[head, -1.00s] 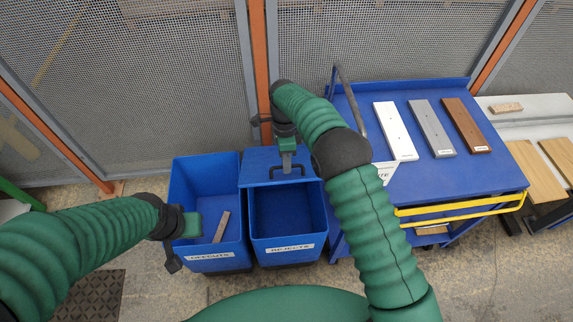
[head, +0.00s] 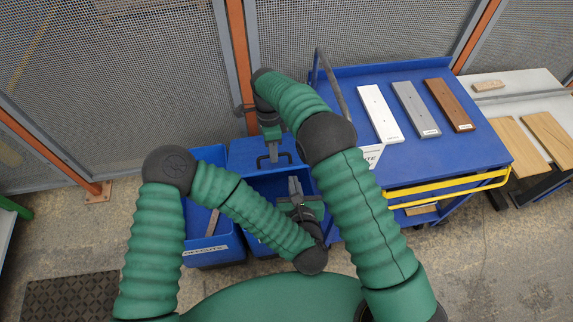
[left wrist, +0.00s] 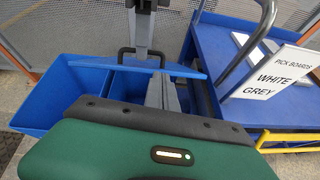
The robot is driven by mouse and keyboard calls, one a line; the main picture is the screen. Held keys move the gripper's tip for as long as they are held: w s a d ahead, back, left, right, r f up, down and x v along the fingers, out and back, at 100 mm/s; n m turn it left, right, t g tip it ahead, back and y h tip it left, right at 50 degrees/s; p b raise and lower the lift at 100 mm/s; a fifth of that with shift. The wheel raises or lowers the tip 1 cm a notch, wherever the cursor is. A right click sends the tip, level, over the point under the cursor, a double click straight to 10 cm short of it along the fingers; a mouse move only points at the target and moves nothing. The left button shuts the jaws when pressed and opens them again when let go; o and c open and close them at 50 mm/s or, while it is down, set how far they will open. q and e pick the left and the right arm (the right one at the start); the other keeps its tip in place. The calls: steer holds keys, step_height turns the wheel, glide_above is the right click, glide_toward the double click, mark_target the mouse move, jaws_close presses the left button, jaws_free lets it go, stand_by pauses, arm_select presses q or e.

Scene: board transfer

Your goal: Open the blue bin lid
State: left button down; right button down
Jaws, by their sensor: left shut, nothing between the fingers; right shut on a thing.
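The blue bin lid (head: 242,153) is at the back of the right blue bin (head: 263,188), whose inside shows in front of it. In the left wrist view the lid (left wrist: 188,70) looks tilted, with a black handle (left wrist: 124,53). My right gripper (head: 271,146) is shut on this handle. My left gripper (head: 296,187) is shut and empty over the bin opening, just in front of the lid. Its fingers show in the left wrist view (left wrist: 161,92), below the lid edge. My left arm hides the bin's front and label.
A left blue bin (head: 206,256) holds a wooden piece (head: 212,222). To the right stands a blue cart (head: 400,160) with white, grey and brown boards, a grey handle rail (head: 331,88) and a sign (left wrist: 275,72). A mesh fence (head: 340,30) is behind the bins.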

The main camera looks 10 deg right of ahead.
mark_target(287, 169)
steer(key=shift+w+d+f, duration=0.1)
steer(key=shift+w, duration=0.15)
arm_select(q)
steer(key=shift+n, duration=0.7)
steer(key=x, duration=0.9)
steer(key=shift+w+a+f, duration=0.2)
steer(key=shift+w+a, duration=0.1)
steer(key=shift+a, duration=0.1)
steer(key=shift+w+r, duration=0.85)
steer(key=shift+r, duration=0.15)
steer(key=shift+w+a+f, duration=0.1)
steer(key=shift+w+f, duration=0.05)
steer(key=shift+w, duration=0.05)
arm_select(e)
steer(key=c, duration=1.5)
jaws_free()
steer(key=shift+w+f, duration=0.15)
steer(key=shift+w, duration=0.05)
arm_select(q)
steer(key=shift+a+y, duration=0.1)
steer(key=shift+y, duration=0.2)
arm_select(e)
steer(key=shift+a, duration=0.2)
